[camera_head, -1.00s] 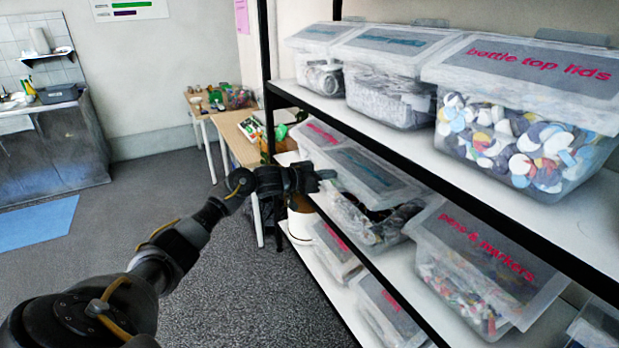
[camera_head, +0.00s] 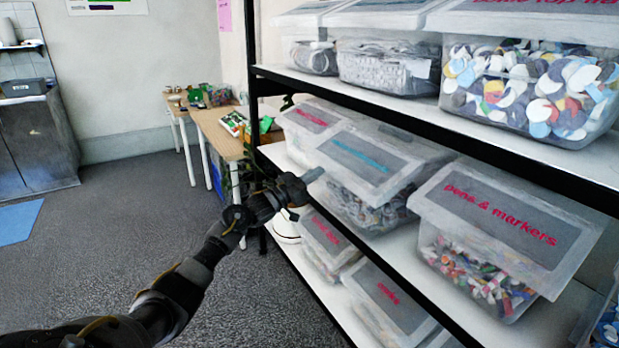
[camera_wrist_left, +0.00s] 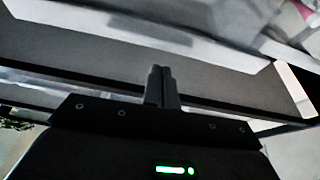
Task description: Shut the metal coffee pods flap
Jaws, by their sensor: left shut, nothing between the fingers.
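A clear bin (camera_head: 365,212) with a grey flap (camera_head: 368,158) stands on the middle shelf. Its teal lettering is too blurred to read, so I cannot confirm it is the coffee pods bin. The flap slopes down toward the front, and I cannot tell whether it is fully shut. My left gripper (camera_head: 314,174) is shut and empty, in front of the flap's lower left corner. I cannot tell if it touches. In the left wrist view, the closed fingers (camera_wrist_left: 162,85) point toward a pale surface and a dark shelf edge. My right gripper is not in view.
A pens and markers bin (camera_head: 480,265) stands to the right on the same shelf, and a red-labelled bin (camera_head: 313,118) to the left. The upper shelf edge (camera_head: 430,130) runs above. More bins (camera_head: 385,300) sit below.

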